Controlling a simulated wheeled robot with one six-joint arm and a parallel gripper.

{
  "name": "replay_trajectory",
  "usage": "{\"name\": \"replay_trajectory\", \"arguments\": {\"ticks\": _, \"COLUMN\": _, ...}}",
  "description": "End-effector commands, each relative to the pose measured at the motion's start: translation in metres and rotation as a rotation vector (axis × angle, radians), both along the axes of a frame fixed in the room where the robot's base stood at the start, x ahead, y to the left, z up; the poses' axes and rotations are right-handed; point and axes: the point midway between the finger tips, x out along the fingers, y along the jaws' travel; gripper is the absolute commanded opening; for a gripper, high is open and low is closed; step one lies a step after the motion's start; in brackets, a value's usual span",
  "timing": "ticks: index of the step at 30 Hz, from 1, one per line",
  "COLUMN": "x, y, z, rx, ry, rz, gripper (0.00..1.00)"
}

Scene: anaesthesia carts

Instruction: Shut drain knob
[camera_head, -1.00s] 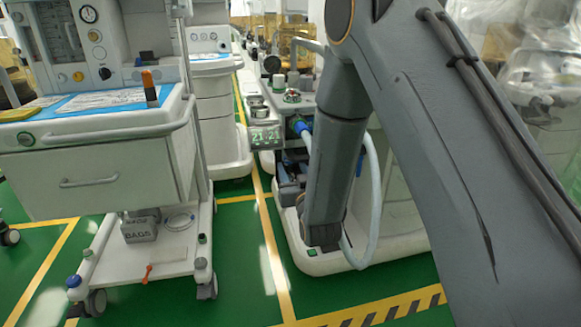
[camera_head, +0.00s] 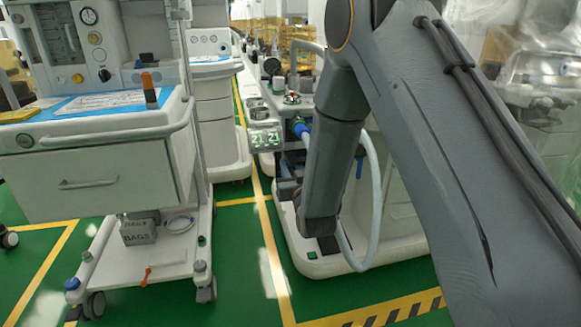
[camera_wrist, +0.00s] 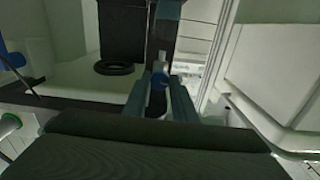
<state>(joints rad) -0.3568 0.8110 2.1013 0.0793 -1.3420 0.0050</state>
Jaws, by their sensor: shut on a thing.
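The fingers are shut on this knob, which I take for the drain knob. A pale stub shows just above it, in front of a dark upright part (camera_wrist: 163,35). The fingers hide the knob's sides, so its turn position cannot be read.
The machine's white base (camera_head: 385,248) and a pale looped hose (camera_head: 374,200) are beside my arm. A second cart (camera_head: 95,180) stands at left. Green floor with yellow lines lies between them. In the wrist view, a white panel (camera_wrist: 285,60) is close on the right.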

Motion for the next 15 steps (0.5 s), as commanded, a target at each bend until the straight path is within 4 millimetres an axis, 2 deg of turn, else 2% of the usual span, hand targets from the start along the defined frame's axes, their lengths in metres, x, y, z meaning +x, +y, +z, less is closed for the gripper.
{"name": "replay_trajectory", "arguments": {"ticks": 9, "x": -0.0007, "y": 0.0008, "z": 0.0012, "rx": 0.26, "ry": 0.075, "rz": 0.001, "gripper": 0.02}}
{"name": "replay_trajectory", "arguments": {"ticks": 15, "x": -0.0004, "y": 0.001, "z": 0.0008, "rx": 0.346, "ry": 0.098, "rz": 0.001, "gripper": 0.02}}
